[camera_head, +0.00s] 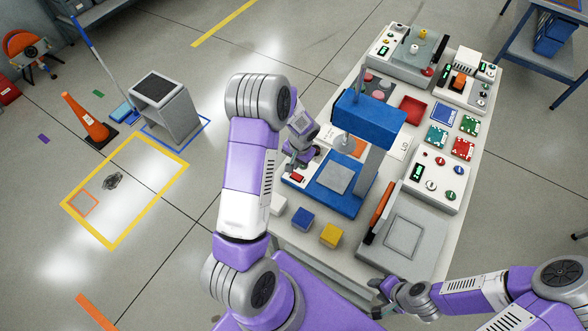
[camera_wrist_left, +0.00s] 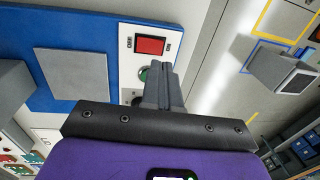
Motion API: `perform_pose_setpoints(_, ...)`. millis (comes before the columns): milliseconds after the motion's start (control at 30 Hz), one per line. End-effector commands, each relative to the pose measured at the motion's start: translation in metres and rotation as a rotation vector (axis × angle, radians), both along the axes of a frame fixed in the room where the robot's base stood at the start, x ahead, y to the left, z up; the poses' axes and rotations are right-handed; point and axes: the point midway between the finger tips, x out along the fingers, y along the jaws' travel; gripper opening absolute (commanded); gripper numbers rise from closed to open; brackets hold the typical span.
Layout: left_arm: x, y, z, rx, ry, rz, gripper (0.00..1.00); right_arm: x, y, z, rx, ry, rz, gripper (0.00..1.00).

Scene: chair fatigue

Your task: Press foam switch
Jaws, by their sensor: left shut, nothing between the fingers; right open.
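A red rocker switch (camera_head: 297,177) sits on a white panel at the front left corner of a blue press machine (camera_head: 322,196). In the left wrist view the switch (camera_wrist_left: 150,45) shows clearly on its panel (camera_wrist_left: 127,62), with a green button (camera_wrist_left: 144,74) partly hidden by my fingers. My left gripper (camera_head: 291,165) is shut and empty, close to the switch; its fingertips (camera_wrist_left: 155,64) appear beside the green button, just below the switch in that view. I cannot tell whether they touch the panel. My right gripper (camera_head: 379,292) is open and empty by the table's front edge.
The press has a grey pad (camera_head: 335,178) and a blue overhead head (camera_head: 368,115). A blue cube (camera_head: 303,217) and a yellow cube (camera_head: 331,236) lie near the front edge. A grey device (camera_head: 404,240) with an orange handle (camera_head: 381,205) stands right.

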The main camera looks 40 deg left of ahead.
Motion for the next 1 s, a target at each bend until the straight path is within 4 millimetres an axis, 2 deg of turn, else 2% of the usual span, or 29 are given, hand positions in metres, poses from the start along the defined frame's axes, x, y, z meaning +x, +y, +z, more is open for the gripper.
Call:
perform_pose_setpoints(100, -0.001, 0.003, -0.025, 0.0, 0.003, 0.0, 0.0, 0.0, 0.0, 0.003, 0.0, 0.0, 0.0, 0.43)
perform_pose_setpoints(333, 0.0, 0.007, -0.051, 0.0, 0.0, 0.0, 0.0, 0.0, 0.0, 0.007, 0.0, 0.0, 0.0, 0.43)
perform_pose_setpoints(1000, -0.001, 0.01, -0.063, -0.041, -0.004, 0.004, 0.0, 0.0, 0.0, 0.004, 0.0, 0.0, 0.0, 0.43)
